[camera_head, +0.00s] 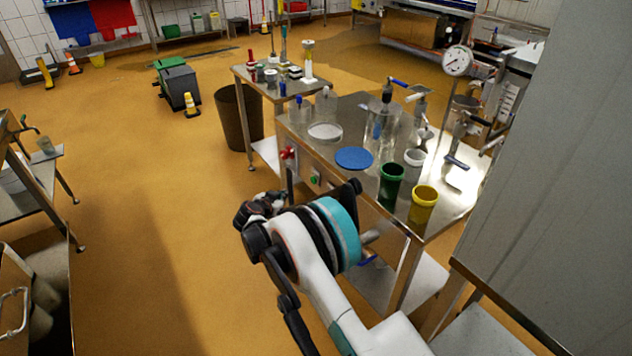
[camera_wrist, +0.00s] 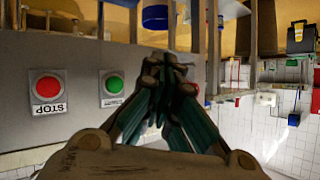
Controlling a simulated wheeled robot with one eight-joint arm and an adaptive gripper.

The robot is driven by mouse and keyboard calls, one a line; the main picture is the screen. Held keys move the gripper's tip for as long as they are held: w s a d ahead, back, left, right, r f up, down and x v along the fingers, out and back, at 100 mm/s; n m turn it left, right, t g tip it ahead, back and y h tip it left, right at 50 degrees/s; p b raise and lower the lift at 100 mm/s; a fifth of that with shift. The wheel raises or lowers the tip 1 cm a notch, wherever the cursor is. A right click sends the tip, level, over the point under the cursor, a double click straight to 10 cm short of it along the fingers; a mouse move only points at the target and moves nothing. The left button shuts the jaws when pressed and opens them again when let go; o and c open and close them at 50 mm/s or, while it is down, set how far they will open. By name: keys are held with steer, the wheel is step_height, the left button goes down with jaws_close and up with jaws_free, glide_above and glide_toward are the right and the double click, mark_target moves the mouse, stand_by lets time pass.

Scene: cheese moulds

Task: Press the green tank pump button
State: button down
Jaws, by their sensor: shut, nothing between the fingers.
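The green button (camera_wrist: 114,84) sits on a small white label plate on a grey metal panel in the wrist view, which looks upside down. It also shows in the head view as a small green spot (camera_head: 314,180) on the steel table's side. My gripper (camera_wrist: 172,65) is shut and empty, its fingertips together to the right of the green button in the wrist view. The gap in depth between fingertips and button is hard to tell. In the head view my arm's end is in front of the table and its fingertips cannot be made out clearly.
A red STOP button (camera_wrist: 47,87) is left of the green one in the wrist view. The steel table (camera_head: 352,112) carries a blue disc (camera_head: 354,158), a green cup (camera_head: 390,186) and a yellow cup (camera_head: 423,205). A grey wall panel (camera_head: 560,170) stands right.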

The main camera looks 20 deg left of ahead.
steer(key=w+d, duration=0.5)
steer(key=w, duration=0.1)
steer(key=shift+w+d, duration=0.35)
steer(key=shift+w, duration=0.05)
stand_by(0.3)
stand_by(1.4)
steer(key=shift+w+d, duration=0.3)
steer(key=shift+w+d, duration=0.35)
steer(key=shift+w, duration=0.05)
stand_by(0.9)
steer(key=shift+s+a, duration=0.6)
steer(key=shift+s, duration=0.1)
steer(key=shift+s+a, duration=0.1)
stand_by(0.3)
steer(key=shift+s+a, duration=1.55)
steer(key=shift+s, duration=0.3)
